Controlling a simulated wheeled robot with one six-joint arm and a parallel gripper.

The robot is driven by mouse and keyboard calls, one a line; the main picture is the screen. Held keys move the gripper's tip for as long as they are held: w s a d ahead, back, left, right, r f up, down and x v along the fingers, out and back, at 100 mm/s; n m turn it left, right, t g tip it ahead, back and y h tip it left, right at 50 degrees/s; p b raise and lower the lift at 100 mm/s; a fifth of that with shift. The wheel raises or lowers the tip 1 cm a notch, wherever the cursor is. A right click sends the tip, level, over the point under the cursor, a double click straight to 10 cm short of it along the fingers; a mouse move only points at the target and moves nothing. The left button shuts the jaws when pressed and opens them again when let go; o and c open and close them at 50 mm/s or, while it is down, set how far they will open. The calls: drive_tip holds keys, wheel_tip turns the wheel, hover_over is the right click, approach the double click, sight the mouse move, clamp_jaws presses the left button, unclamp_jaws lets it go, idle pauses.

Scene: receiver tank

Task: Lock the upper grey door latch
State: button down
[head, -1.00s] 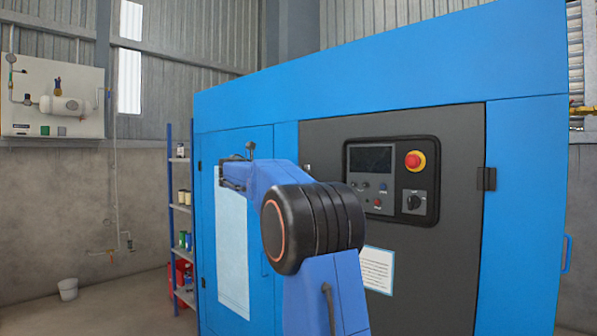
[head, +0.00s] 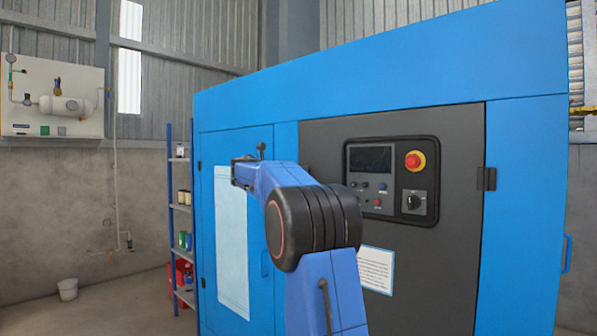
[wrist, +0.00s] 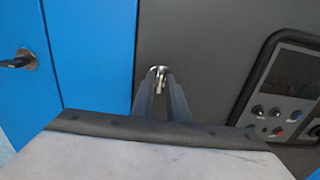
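The upper grey door latch (wrist: 159,71) is a small silver piece on the dark grey door, near its left edge, in the wrist view. My gripper (wrist: 160,82) reaches toward it, its two dark fingers apart, one on each side of the latch's narrow metal part. Whether the fingers touch it cannot be told. The grey door (head: 455,180) shows in the head view, where my arm's black joint and blue links cover its left part. The latch and my fingertips are hidden there.
A control panel (head: 391,181) with a red emergency button (head: 414,160) is on the grey door; it also shows at right in the wrist view (wrist: 285,90). A door handle (wrist: 18,61) sits on the blue door at left. Shelves (head: 181,215) stand beyond the cabinet.

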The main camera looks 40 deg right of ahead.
drive_tip(key=shift+m, duration=0.3)
drive_tip(key=shift+s+f+m, duration=0.1)
drive_tip(key=shift+m, duration=4.2)
drive_tip(key=shift+s+f+m, duration=0.1)
drive_tip(key=shift+m, duration=4.2)
drive_tip(key=c, duration=1.9)
unclamp_jaws()
